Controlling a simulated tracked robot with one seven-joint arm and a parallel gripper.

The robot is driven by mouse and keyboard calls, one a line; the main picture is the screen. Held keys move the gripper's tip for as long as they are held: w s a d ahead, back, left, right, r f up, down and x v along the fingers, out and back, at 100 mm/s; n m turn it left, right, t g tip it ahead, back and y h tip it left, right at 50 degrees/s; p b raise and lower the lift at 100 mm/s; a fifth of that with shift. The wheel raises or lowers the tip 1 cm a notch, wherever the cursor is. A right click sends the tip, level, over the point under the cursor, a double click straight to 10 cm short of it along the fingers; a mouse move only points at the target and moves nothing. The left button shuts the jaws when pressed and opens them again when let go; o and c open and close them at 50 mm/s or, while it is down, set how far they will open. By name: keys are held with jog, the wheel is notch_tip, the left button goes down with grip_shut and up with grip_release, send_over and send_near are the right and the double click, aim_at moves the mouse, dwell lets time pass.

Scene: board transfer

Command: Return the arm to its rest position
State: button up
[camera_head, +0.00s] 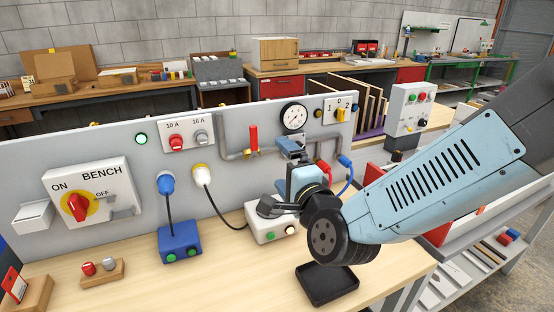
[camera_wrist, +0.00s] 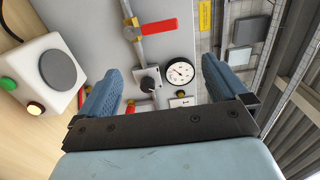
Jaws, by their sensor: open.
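My gripper (camera_head: 291,148) is in front of the grey panel (camera_head: 110,140), just below the round gauge (camera_head: 293,117) in the head view. My blue arm (camera_head: 430,180) reaches in from the right. In the wrist view, the two blue fingers of my gripper (camera_wrist: 165,85) stand wide apart with nothing held between them. The gauge (camera_wrist: 180,72) and a black knob (camera_wrist: 150,84) on the panel show in the gap beyond them. Whether the fingers touch the panel, I cannot tell.
A red valve handle (camera_head: 253,138) sits on the pipe left of my gripper. A white button box (camera_head: 265,228), a blue box (camera_head: 179,242) and a black tray (camera_head: 327,285) stand on the bench below. The front middle of the bench is clear.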

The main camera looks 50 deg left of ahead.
jog(key=shift+s+d, duration=0.1)
jog(key=shift+d, duration=0.25)
dwell(0.3)
jog(key=w+d+r+n+t+h, duration=0.1)
jog(key=w+d+n+t+h, duration=0.4)
jog(key=w+d, duration=1.55)
jog(key=w+d+r+g+h, duration=0.1)
jog(key=d+r+g+h, duration=0.15)
jog(key=d+h, duration=1)
jog(key=s+d+g, duration=0.1)
jog(key=s+d, duration=0.3)
jog(key=d, duration=0.5)
jog(key=s+d+r, duration=0.1)
jog(key=s+d, duration=0.4)
jog(key=d, duration=0.5)
jog(key=s+d+r+m+g, duration=0.1)
jog(key=s+d, duration=0.3)
jog(key=d, duration=0.5)
jog(key=shift+s+d+r+g, duration=0.2)
jog(key=shift+s+r+g, duration=0.05)
jog(key=shift+s+g, duration=0.1)
